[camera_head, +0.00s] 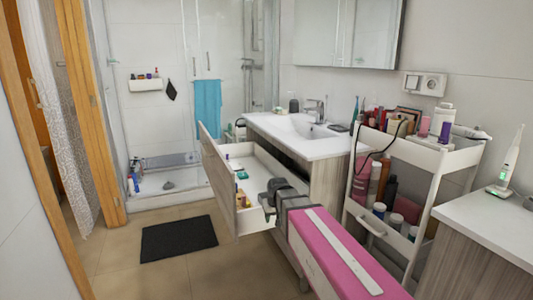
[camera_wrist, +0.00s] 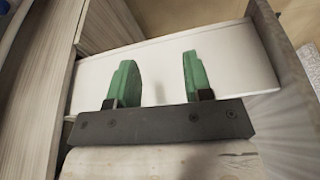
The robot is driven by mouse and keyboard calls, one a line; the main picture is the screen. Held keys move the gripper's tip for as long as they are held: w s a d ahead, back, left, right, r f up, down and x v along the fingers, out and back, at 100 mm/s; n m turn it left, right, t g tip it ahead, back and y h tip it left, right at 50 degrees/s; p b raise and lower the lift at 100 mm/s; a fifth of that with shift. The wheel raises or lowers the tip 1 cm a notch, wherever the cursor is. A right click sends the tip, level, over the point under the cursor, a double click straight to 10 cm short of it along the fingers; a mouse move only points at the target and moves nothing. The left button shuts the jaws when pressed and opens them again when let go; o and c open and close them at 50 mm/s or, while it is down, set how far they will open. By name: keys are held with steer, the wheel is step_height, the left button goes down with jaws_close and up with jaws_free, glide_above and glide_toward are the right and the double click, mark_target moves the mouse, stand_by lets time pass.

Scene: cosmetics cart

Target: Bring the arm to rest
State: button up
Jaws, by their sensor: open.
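My gripper (camera_head: 267,212) is over the near end of the open vanity drawer (camera_head: 216,172), with my arm reaching in from the lower right. In the wrist view my gripper (camera_wrist: 158,68) shows two green fingers spread apart, with nothing between them. A white panel of the drawer (camera_wrist: 230,62) lies behind the fingers. I cannot tell whether the fingers touch it.
Small items (camera_head: 241,175) lie in the drawer. The washbasin counter (camera_head: 270,124) is above it. A white cart (camera_head: 430,156) crowded with bottles stands close to my arm's right. A dark mat (camera_head: 178,238) lies on open floor at left.

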steer(key=s+d+f+m+g, duration=0.1)
steer(key=s+d+f, duration=0.4)
steer(key=s+d, duration=0.3)
steer(key=s+d+f+m+g+h, duration=0.1)
steer(key=s+d+f+m+g, duration=0.1)
steer(key=s+d+f, duration=0.3)
steer(key=s+d, duration=0.2)
steer(key=d, duration=0.1)
steer(key=shift+s, duration=0.35)
steer(key=shift+f, duration=0.1)
